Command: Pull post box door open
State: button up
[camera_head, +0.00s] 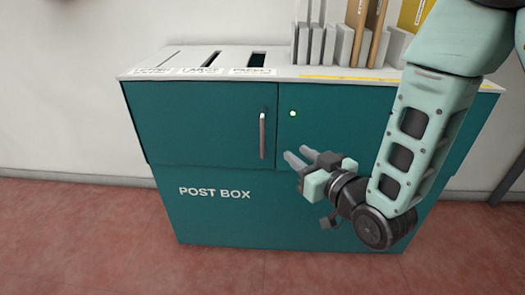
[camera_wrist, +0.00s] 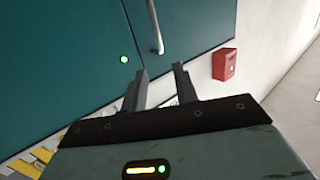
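The teal post box (camera_head: 215,215) stands against the wall. Its door (camera_head: 195,120) is at the upper left of the front and looks shut, flush with the panel beside it. The door's upright metal handle (camera_head: 262,135) is near its right edge. The handle (camera_wrist: 156,28) also shows at the top of the wrist view, beyond the fingertips. My gripper (camera_head: 297,157) is open and empty, to the right of the handle and slightly lower in the head view. Its two fingers (camera_wrist: 161,69) are apart, with nothing between them, and do not touch the handle.
A small green light (camera_head: 292,113) sits on the panel right of the door. The white counter top (camera_head: 285,72) has slots at left and upright parcels in a rack (camera_head: 345,45) at right. A red wall box (camera_wrist: 225,64) shows in the wrist view. The floor in front is clear.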

aim_at(263, 128)
jog(key=shift+t, duration=0.3)
jog(key=b+x, duration=0.1)
jog(key=x, duration=0.4)
jog(key=b+x, duration=0.1)
jog(key=x, duration=0.5)
jog(key=f+b+x, duration=0.1)
jog(key=x, duration=0.5)
jog(key=shift+w, duration=0.2)
jog(key=shift+s, duration=0.1)
grip_shut()
